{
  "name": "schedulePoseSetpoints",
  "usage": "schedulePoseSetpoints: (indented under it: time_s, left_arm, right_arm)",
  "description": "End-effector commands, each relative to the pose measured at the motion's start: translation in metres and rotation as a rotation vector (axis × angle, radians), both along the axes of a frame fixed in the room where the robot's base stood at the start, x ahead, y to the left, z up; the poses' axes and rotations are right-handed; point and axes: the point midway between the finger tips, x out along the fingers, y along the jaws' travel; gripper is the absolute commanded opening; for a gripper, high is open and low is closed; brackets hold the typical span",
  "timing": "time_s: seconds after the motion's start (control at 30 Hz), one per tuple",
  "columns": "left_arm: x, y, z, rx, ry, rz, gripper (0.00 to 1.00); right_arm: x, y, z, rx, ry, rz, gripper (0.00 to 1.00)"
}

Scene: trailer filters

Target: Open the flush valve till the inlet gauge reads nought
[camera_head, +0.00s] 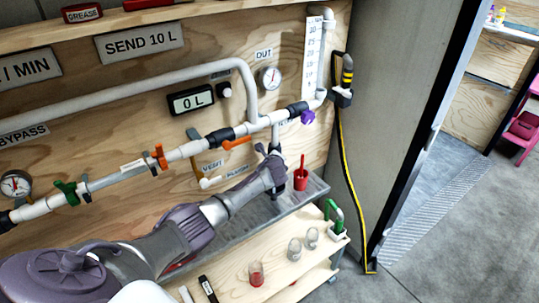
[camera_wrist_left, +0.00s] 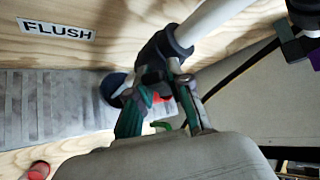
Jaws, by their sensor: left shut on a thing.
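My left gripper (camera_head: 274,168) reaches the dark pipe fitting below the white pipe, near the wall's right end. In the left wrist view its fingers (camera_wrist_left: 160,108) are shut around a small red part, seemingly the flush valve's handle (camera_wrist_left: 160,97), mostly hidden by the fingers. The dark flush valve body (camera_wrist_left: 158,58) sits just beyond, on a white pipe. A FLUSH label (camera_wrist_left: 56,28) is on the plywood. A round gauge (camera_head: 15,184) at the far left may be the inlet gauge; its needle is too small to read. My right gripper is not in view.
The OUT gauge (camera_head: 270,77) and the display reading 0 L (camera_head: 191,99) are on the wall. Several glass jars stand on the wooden bench (camera_head: 225,275).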

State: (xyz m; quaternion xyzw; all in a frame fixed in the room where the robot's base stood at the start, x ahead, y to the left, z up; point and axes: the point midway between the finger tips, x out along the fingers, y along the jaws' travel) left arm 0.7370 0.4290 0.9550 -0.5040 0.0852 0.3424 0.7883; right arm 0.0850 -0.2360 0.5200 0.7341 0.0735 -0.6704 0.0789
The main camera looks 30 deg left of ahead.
Motion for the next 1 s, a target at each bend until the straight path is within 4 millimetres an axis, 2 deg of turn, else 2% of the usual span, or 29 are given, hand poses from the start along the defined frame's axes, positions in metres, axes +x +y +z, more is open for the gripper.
schedulePoseSetpoints:
  time_s: [0.03,0.27,0.6,1.0]
  left_arm:
    - [0.008,-0.001,0.008,0.016,0.038,0.001,0.00]
    - [0.023,-0.004,0.010,0.098,0.237,0.001,0.00]
    - [0.023,-0.003,0.012,0.200,0.480,0.001,0.00]
    - [0.021,-0.003,0.016,0.248,0.592,-0.001,0.00]
  right_arm:
    - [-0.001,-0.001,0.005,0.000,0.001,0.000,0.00]
    - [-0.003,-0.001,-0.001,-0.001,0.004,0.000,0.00]
    - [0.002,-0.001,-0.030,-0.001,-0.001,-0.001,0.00]
    - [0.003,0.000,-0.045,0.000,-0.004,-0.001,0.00]
